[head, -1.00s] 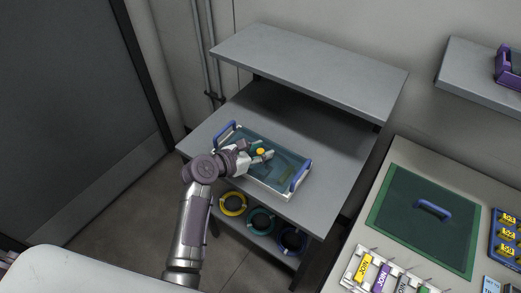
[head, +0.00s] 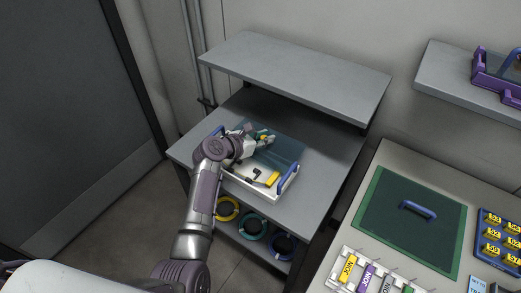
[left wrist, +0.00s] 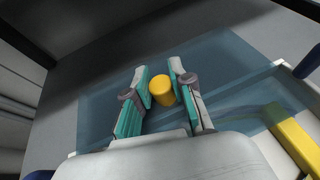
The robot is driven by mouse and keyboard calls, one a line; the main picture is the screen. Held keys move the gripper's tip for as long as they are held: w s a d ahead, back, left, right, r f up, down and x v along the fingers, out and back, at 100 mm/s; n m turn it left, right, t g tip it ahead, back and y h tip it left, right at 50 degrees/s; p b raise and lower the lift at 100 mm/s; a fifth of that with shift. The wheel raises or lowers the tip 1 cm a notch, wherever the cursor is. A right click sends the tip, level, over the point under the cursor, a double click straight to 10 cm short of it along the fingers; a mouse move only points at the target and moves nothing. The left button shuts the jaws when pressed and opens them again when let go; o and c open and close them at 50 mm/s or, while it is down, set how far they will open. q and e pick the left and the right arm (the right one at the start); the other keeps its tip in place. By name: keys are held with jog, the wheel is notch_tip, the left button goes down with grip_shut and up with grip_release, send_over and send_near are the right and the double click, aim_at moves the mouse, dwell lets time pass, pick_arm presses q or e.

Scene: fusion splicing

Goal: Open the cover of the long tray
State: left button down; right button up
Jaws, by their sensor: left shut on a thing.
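The long tray (head: 247,189) is white with blue end handles and sits on the middle shelf of the grey rack. Its translucent blue cover (head: 285,149) is shifted toward the back, so the front part of the tray is uncovered. A yellow piece (head: 273,179) and a small dark item show inside. My left gripper (head: 264,138) is over the cover, shut on its yellow knob (left wrist: 162,92). The cover also shows in the left wrist view (left wrist: 225,65), reaching past the tray's edge. My right gripper is out of view.
An upper shelf (head: 295,75) overhangs the back of the rack. Coiled rings (head: 227,208) lie on the shelf below. To the right, a workbench holds a green mat (head: 385,205) with a blue handle, a rack of labelled items and a blue tray (head: 499,238).

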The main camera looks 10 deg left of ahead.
pick_arm(q)
jog(key=shift+w+d, duration=0.2)
jog(key=shift+w, duration=0.15)
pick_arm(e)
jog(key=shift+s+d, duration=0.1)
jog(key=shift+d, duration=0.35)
pick_arm(q)
jog(key=c, duration=1.5)
grip_release()
jog(key=o, duration=0.5)
jog(key=shift+a, duration=0.1)
jog(key=shift+s, duration=0.1)
jog(key=v, duration=1.2)
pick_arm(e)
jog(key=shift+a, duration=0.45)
pick_arm(q)
jog(key=shift+f, duration=0.1)
